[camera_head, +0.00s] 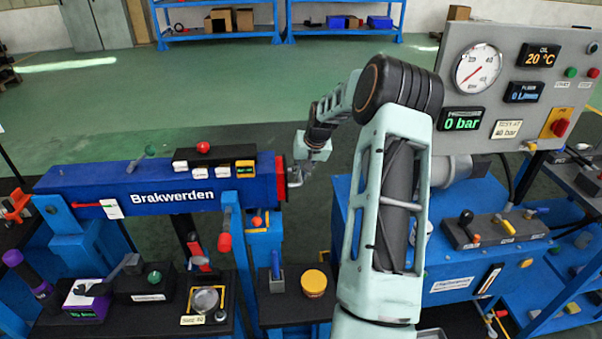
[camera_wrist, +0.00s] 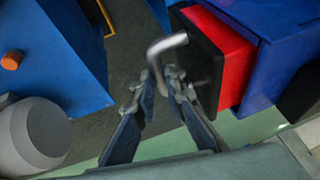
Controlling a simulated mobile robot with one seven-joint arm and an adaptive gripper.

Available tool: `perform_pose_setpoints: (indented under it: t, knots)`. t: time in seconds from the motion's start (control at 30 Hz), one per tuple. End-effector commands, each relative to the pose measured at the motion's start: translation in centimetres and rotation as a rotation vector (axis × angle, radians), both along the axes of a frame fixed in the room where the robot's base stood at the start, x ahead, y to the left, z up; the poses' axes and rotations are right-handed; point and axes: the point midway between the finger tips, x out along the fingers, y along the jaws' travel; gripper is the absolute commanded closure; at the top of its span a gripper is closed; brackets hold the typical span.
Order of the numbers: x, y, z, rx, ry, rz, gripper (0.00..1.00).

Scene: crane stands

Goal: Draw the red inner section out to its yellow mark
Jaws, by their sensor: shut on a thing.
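The blue outer boom (camera_head: 130,190), lettered "Brakwerden", lies level at the left in the head view. The red inner section (camera_head: 281,180) shows as a short stub at its right end. In the wrist view the red section (camera_wrist: 232,60) sticks a little way out of the blue sleeve (camera_wrist: 285,40). It ends in a black plate (camera_wrist: 195,50) with a bent grey handle (camera_wrist: 168,44). My gripper (camera_head: 297,172) is at this end. In the wrist view its fingers (camera_wrist: 164,78) are closed on the handle. I see no yellow mark on the bare red part.
A blue bench (camera_head: 460,270) with levers and a gauge panel (camera_head: 510,80) reading 0 bar stands at the right. A black tray with a yellow-lidded jar (camera_head: 314,283) lies below the boom's end. Open green floor lies behind; a gap separates boom and bench.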

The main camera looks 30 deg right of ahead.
Motion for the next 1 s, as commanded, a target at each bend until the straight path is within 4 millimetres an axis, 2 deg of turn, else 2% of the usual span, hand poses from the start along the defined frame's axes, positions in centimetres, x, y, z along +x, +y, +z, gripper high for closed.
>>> perform_pose_setpoints:
  t: [0.13, 0.3, 0.4, 0.5, 0.87, 0.9, 1.0]
  knots:
    - [-0.9, -1.9, 0.0, -0.001, 0.002, -0.006, 1.0]
    - [-3.1, -6.3, -0.1, -0.005, 0.004, -0.013, 1.0]
    - [-4.0, -8.3, 0.0, -0.008, 0.003, -0.011, 1.0]
    - [-4.6, -9.4, 0.0, -0.006, 0.004, -0.008, 1.0]
    - [-4.7, -9.7, 0.0, -0.006, 0.003, -0.004, 1.0]
    - [-4.7, -9.7, 0.0, -0.006, 0.003, -0.004, 0.86]
    - [-4.7, -9.6, 0.0, -0.005, 0.002, -0.003, 0.75]
